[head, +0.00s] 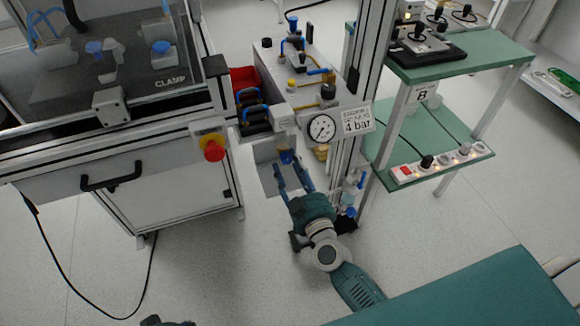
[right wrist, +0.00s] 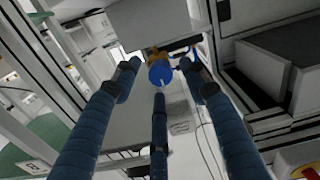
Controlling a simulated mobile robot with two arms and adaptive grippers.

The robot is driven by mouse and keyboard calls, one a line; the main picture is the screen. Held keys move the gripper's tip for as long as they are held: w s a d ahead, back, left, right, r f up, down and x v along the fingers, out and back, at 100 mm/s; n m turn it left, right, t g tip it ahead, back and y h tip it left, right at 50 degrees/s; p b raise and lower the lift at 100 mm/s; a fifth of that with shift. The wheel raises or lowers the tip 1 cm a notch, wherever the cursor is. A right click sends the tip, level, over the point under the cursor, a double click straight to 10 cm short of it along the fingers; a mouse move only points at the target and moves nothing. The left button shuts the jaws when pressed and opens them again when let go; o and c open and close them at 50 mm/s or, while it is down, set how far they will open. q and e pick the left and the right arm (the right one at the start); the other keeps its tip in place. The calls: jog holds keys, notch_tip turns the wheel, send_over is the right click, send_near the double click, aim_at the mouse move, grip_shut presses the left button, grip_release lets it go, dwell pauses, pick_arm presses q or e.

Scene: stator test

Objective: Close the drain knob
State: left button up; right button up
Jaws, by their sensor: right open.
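The drain knob (head: 287,156) is small and blue, under the block beside the pressure gauge. In the right wrist view the blue round knob (right wrist: 160,75) has a white mark and sits below a brass fitting (right wrist: 157,54). My right gripper (head: 285,167) reaches up from below. Its three blue fingers (right wrist: 161,82) are spread around the knob, open, with gaps visible at the sides. I cannot tell whether any fingertip touches it. In the head view the fingers partly hide the knob. My left gripper does not show clearly.
The pressure gauge (head: 322,128) with a 4 bar sign (head: 358,122) is just right of the knob. A red and yellow stop button (head: 212,149) is on the left bench. A green shelf (head: 384,165) carries a power strip (head: 443,163). Open floor lies below.

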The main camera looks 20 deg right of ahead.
jog(key=shift+w, duration=0.15)
grip_shut()
